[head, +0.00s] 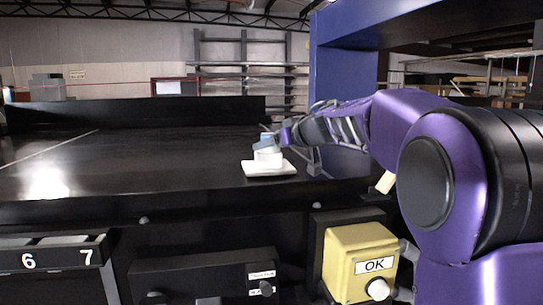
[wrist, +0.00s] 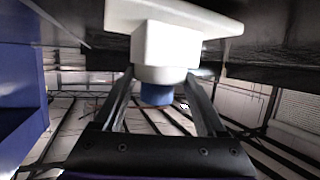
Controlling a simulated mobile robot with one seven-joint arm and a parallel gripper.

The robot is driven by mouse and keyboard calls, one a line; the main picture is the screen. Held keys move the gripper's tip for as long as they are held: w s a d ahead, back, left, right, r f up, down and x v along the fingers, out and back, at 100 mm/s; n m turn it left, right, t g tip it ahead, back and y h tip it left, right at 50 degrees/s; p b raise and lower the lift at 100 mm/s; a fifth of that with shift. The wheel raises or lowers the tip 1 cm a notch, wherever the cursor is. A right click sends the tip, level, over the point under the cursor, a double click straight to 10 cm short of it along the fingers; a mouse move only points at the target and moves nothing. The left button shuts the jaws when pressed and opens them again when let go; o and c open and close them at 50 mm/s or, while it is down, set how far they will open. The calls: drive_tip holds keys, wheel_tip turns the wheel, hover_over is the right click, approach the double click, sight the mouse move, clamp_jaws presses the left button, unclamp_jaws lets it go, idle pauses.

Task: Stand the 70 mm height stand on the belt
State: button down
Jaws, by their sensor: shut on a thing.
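The height stand (head: 268,168) is a white block on a flat square white base plate, with a blue-grey part on top. It is upright over the near part of the black belt (head: 140,165), close to the front edge. My gripper (head: 272,142) reaches in from the right and is shut on the stand's upper part. In the wrist view, which looks upside down, the stand (wrist: 167,48) sits between the two fingers (wrist: 160,78), with its blue part (wrist: 157,94) showing between them. The base looks very near or on the belt; I cannot tell whether it touches.
A blue frame (head: 342,75) rises behind my arm on the right. A yellow OK box (head: 358,262) with a button is at the front below the belt. Slots numbered 6 and 7 (head: 55,255) are at lower left. The belt left of the stand is clear.

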drive_tip(key=shift+f, duration=0.25)
unclamp_jaws()
drive_tip(key=shift+f, duration=0.1)
drive_tip(key=p+v, duration=0.2)
drive_tip(key=v, duration=1)
